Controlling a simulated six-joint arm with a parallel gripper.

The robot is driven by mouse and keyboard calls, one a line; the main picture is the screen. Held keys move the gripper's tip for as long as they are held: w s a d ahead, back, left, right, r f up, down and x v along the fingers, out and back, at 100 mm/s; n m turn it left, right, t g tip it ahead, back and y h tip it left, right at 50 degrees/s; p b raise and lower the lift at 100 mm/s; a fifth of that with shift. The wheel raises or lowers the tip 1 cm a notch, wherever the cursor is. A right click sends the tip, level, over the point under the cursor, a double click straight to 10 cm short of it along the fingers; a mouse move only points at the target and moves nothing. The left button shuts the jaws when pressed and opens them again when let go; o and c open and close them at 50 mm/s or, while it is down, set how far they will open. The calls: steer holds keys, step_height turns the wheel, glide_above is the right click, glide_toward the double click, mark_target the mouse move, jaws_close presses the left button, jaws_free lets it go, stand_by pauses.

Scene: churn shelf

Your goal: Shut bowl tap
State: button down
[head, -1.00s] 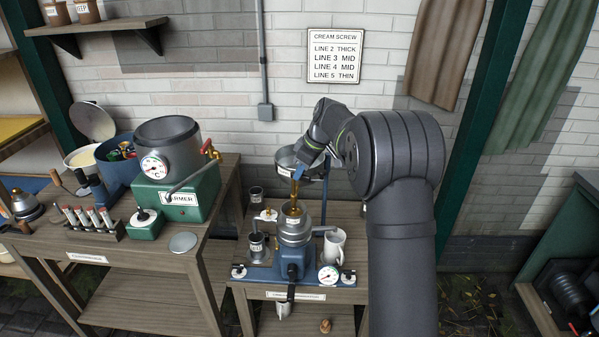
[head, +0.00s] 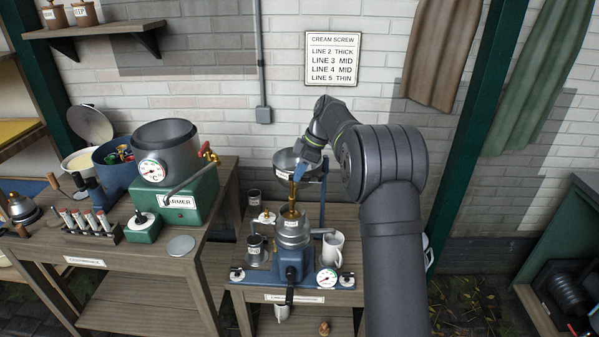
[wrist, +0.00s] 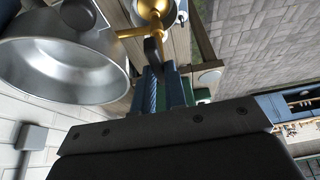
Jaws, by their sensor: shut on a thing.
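The steel bowl (head: 286,160) sits on a blue stand above the separator (head: 293,233). It also fills the left of the wrist view (wrist: 50,75). A brass tap (wrist: 130,32) comes out from beside the bowl, with a short dark lever (wrist: 152,50). My gripper (wrist: 166,88) has blue fingertips shut on that lever, right at the bowl's edge. In the head view my gripper (head: 300,172) is in front of the bowl and hides part of it and the lever. Brass parts (head: 292,200) stand below the fingertips. Whether the tap is open or closed is hard to tell.
At left is a table with the green warmer (head: 183,196) and a blue tub (head: 120,162). A sign (head: 334,58) hangs on the wall behind.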

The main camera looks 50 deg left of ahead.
steer(key=c, duration=1.5)
jaws_free()
steer(key=shift+o, duration=0.2)
steer(key=v, duration=1.7)
steer(key=shift+r, duration=0.3)
steer(key=x, duration=1.7)
steer(key=shift+f, duration=0.3)
